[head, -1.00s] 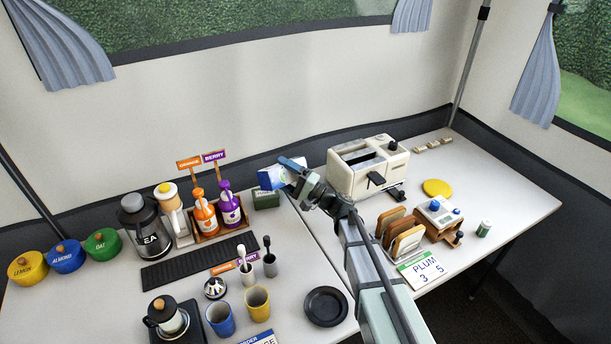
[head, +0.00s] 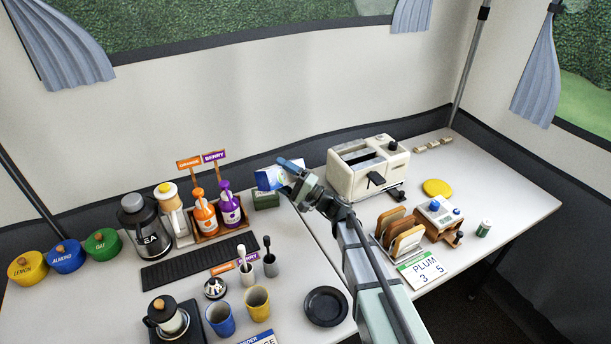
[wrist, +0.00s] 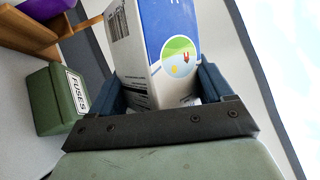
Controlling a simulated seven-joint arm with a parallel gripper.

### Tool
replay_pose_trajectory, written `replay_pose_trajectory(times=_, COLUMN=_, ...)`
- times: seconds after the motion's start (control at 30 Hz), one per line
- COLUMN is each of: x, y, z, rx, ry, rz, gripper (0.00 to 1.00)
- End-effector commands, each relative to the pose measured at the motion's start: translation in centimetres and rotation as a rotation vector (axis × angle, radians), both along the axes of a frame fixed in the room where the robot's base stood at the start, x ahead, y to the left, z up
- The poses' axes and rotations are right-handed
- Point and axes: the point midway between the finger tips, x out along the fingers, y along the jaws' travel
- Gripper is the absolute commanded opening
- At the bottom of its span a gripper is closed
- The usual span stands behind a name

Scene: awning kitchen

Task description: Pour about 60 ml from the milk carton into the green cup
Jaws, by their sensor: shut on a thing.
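The milk carton (head: 267,179) is white and blue and is held in the air above the back of the left table, left of the toaster. My gripper (head: 289,168) is shut on it. In the wrist view the carton (wrist: 142,45) stands between the two blue fingers of my gripper (wrist: 160,87), showing a blue face with a round picture and a white side. Its spout is not visible. A blue cup (head: 220,319) and a yellow cup (head: 257,304) stand at the front of the left table. No green cup shows in these views.
A green fuses box (head: 266,200) sits below and beside the carton; it is close in the wrist view (wrist: 58,100). Syrup bottles (head: 230,210) in a rack with signs stand to its left. The toaster (head: 345,183) is to the right. A dark plate (head: 325,307) lies at front.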

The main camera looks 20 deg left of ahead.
Motion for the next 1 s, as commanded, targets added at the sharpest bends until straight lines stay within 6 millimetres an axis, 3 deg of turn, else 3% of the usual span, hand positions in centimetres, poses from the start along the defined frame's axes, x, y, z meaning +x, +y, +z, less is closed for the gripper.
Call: replay_pose_trajectory(times=1.0, x=0.13, y=-0.08, z=0.57, rx=0.029, ry=0.058, rz=0.000, gripper=0.45)
